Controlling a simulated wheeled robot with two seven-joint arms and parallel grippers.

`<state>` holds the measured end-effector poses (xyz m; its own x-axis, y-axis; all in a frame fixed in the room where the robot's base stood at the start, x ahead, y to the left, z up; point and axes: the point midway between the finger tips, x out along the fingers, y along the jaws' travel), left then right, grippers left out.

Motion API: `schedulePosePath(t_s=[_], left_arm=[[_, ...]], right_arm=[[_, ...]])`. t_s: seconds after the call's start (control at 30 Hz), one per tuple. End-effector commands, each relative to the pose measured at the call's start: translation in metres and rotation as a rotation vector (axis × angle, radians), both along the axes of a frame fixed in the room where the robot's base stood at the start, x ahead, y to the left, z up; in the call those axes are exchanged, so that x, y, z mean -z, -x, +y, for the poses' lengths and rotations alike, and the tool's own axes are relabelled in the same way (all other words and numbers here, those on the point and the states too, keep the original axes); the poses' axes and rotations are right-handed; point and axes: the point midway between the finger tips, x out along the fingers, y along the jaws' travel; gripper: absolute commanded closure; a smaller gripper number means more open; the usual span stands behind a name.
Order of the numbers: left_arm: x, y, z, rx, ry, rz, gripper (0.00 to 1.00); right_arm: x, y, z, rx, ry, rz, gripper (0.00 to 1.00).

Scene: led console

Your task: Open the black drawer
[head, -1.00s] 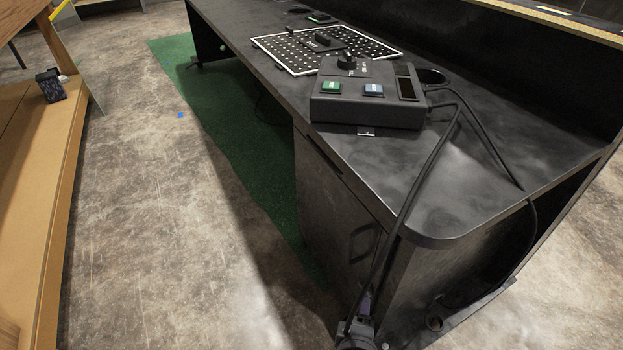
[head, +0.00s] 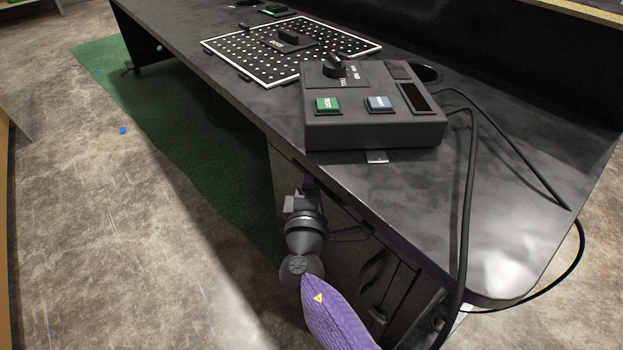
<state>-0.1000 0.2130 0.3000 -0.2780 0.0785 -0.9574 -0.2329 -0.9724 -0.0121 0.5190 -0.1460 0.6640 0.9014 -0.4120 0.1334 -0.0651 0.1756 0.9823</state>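The black drawer front (head: 343,218) is a dark strip under the tabletop edge of the black desk (head: 510,225). It looks closed, though my gripper and arm cover part of it. My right gripper (head: 307,187), on the arm with the purple link, is at the desk's front face, just below the tabletop edge. Its fingers point away from me. They are small and dark against the desk, so I cannot tell whether they are open or touch the drawer. My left gripper is out of view.
A control box (head: 375,128) with green and blue buttons stands on the desk, with a perforated panel (head: 262,72) behind it. Black cables (head: 467,205) hang over the right side. A curved handle (head: 372,268) is lower on the desk front.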

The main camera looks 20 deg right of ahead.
Motion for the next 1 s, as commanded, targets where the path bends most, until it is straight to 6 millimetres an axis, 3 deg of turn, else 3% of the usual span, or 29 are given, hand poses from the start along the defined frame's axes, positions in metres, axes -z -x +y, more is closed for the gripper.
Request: schedulePosePath(t_s=[0.27, 0.53, 1.0], left_arm=[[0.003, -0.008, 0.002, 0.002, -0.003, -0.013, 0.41], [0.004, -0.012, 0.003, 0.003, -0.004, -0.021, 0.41], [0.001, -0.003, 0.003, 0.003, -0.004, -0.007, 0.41]], right_arm=[[-0.001, -0.003, -0.002, 0.000, -0.001, 0.000, 0.48], [-0.001, -0.003, -0.001, 0.000, -0.001, 0.000, 1.00], [0.000, -0.003, -0.001, 0.000, -0.001, 0.002, 1.00]])
